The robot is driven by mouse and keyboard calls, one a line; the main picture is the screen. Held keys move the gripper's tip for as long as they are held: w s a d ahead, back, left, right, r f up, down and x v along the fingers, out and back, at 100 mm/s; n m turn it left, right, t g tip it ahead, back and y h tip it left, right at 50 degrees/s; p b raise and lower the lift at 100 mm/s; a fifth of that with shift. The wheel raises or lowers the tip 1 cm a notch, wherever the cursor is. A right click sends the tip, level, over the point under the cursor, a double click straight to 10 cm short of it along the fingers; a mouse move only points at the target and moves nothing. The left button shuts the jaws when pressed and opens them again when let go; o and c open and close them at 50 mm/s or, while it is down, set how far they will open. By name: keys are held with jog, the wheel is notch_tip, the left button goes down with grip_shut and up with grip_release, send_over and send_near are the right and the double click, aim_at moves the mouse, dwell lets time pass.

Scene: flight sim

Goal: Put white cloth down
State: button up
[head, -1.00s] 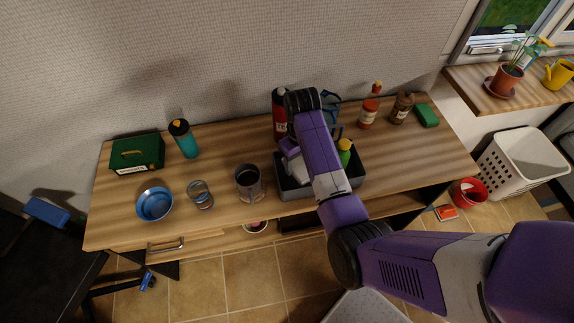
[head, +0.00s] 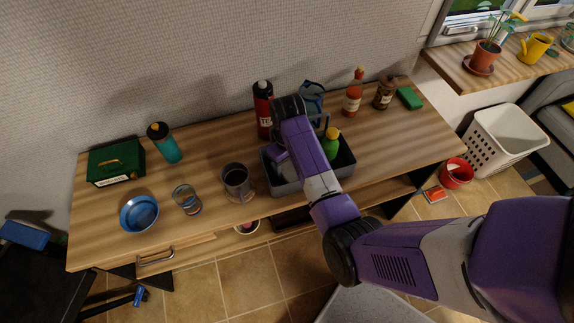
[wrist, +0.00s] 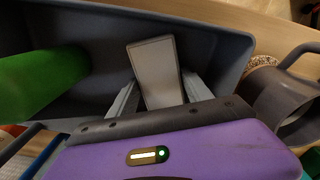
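My gripper (wrist: 160,78) reaches down into the bin, one finger on each side of the pale piece. The fingers stand apart; I cannot tell whether they press on it or only flank it. In the head view my gripper (head: 281,158) is low over the left part of the bin (head: 283,188), partly behind my arm. The cloth is hardly visible there.
In the bin, a green bottle (head: 331,145) stands on the right. A dark mug (head: 236,181) is just left of the bin and a red bottle (head: 263,108) behind it. A glass (head: 187,199) and blue bowl (head: 139,213) stand farther left.

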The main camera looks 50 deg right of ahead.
aim_at(287, 167)
jog(key=o, duration=0.3)
jog(key=shift+r, duration=0.1)
jog(key=shift+r+p, duration=1.05)
jog(key=shift+r, duration=5.05)
